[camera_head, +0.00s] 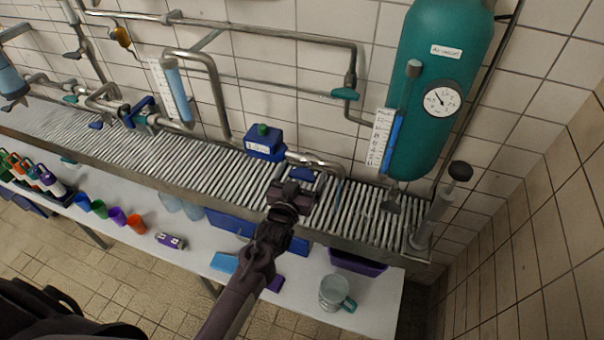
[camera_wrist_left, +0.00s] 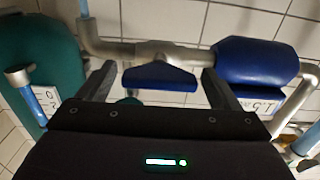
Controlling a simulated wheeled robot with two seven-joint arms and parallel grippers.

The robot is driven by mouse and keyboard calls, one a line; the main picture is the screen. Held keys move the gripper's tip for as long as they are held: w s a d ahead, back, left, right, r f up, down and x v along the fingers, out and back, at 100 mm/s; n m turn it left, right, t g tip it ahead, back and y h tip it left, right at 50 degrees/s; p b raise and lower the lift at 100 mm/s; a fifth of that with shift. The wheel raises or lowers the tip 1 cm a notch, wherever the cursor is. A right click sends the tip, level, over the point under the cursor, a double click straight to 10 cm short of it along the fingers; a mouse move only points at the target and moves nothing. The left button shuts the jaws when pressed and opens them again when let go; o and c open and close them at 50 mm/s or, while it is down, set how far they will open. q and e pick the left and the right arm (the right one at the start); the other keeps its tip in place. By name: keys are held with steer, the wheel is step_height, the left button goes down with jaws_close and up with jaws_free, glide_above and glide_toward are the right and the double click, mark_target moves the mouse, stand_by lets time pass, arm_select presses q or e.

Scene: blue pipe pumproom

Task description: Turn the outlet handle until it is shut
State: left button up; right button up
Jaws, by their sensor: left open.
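The outlet handle (camera_wrist_left: 158,76) is a blue, flat lever on a grey metal pipe fitting. In the left wrist view it lies between the two fingers of my left gripper (camera_wrist_left: 158,68), with a gap on each side. The handle also shows as a small blue patch in the head view (camera_head: 303,174), mostly covered by the gripper. My left gripper shows in the head view (camera_head: 294,188) above the slatted rack, with its jaws open. I cannot tell how far the handle is turned. My right gripper is not in view.
A blue pump block (camera_head: 265,141) sits left of the gripper on the slatted rack (camera_head: 205,150). A green tank (camera_head: 435,80) with a gauge (camera_head: 441,98) hangs at the right. Below, a white table (camera_head: 376,300) holds a clear mug (camera_head: 334,292), cups and a purple bin (camera_head: 357,263).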

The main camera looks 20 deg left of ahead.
arm_select(q)
steer(key=shift+c, duration=0.4)
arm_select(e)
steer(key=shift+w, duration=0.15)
arm_select(q)
steer(key=shift+c, duration=1.3)
steer(key=c, duration=0.6)
steer(key=shift+c, duration=0.2)
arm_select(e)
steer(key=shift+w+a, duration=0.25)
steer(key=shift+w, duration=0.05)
